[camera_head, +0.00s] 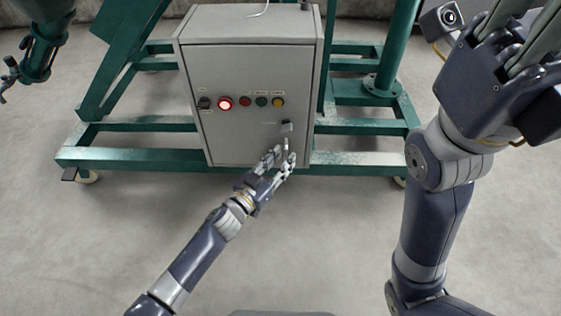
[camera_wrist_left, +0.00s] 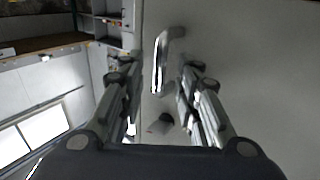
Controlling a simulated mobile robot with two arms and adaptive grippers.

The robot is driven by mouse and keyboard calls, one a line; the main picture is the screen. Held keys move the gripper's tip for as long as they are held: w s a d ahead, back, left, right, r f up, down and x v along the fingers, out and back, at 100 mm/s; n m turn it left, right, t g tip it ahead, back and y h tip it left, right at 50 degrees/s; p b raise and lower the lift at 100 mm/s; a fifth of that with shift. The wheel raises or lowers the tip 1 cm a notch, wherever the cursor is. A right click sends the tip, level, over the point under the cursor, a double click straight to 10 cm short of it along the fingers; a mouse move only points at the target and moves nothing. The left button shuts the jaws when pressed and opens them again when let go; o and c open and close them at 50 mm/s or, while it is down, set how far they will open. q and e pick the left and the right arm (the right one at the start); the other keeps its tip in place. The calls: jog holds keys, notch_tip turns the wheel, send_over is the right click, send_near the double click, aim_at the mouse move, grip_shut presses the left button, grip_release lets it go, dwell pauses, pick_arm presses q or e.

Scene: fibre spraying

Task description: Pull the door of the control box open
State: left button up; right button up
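The grey control box (camera_head: 250,100) stands upright on the green frame in the head view. Its front door looks closed. A small handle (camera_head: 287,127) sits low on the door's right side. My left gripper (camera_head: 281,158) is just below the handle, with its fingers pointing up toward it. In the left wrist view, the fingers (camera_wrist_left: 158,92) are apart, with the metal handle (camera_wrist_left: 160,62) showing between and beyond them. I cannot tell whether they touch it. My right gripper (camera_head: 525,35) is raised at the upper right, its fingertips cut off by the picture's edge.
A lit red button (camera_head: 225,103) and several other buttons and a switch cross the door. The green frame (camera_head: 130,155) on castors surrounds the box's base. The grey floor (camera_head: 100,230) in front is clear. A green post with a clamp (camera_head: 38,60) stands at the upper left.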

pick_arm(q)
grip_shut()
jog(key=shift+s, duration=0.1)
